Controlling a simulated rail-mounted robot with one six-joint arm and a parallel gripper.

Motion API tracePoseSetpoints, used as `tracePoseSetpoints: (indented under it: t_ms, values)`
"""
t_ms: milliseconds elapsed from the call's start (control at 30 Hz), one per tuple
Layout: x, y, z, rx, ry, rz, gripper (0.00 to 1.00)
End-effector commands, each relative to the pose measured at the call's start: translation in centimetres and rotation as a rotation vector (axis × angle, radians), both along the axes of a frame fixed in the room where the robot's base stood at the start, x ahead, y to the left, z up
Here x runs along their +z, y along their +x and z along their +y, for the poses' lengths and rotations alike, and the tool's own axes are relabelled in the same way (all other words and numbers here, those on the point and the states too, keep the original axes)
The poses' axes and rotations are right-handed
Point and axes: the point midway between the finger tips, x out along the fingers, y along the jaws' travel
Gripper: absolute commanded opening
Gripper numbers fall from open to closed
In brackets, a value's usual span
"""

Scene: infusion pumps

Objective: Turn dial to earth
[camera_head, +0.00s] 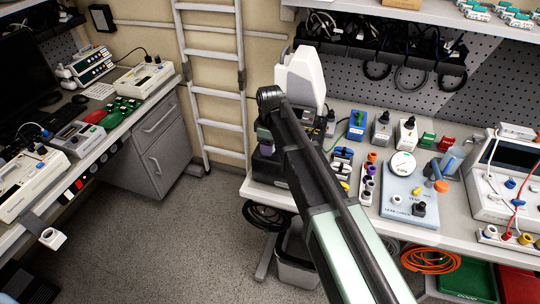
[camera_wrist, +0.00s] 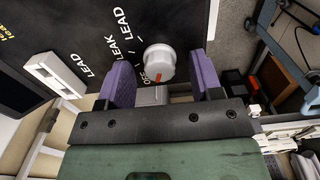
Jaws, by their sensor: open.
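In the wrist view a round pale-grey dial (camera_wrist: 160,62) sits on a dark panel (camera_wrist: 85,25). An orange-red mark on the dial points toward the lower left, near a short label that I cannot read surely. White labels LEAD, LEAK and LEAD curve along its left side. I cannot make out the word earth. My gripper (camera_wrist: 161,66) is open, with one purple finger on each side of the dial and gaps showing between. In the head view my gripper (camera_head: 264,136) shows only in part, and my arm hides the dial.
In the head view a white device (camera_head: 300,75) stands behind my arm on the right bench. A gauge board (camera_head: 402,195) and small coloured connectors lie to the right. A ladder (camera_head: 210,80) leans on the wall. The floor (camera_head: 190,240) between the benches is clear.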

Motion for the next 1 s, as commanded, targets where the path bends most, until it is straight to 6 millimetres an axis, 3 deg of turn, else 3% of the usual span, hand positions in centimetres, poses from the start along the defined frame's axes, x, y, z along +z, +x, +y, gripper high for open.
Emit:
tracePoseSetpoints:
  t_ms: [267,600,1000]
  values:
    - [-0.29,0.01,-0.01,-0.001,0.0,0.0,0.59]
    - [-0.3,0.02,-0.02,-0.001,0.0,0.0,0.11]
    - [-0.3,0.0,-0.02,-0.084,0.0,0.0,0.11]
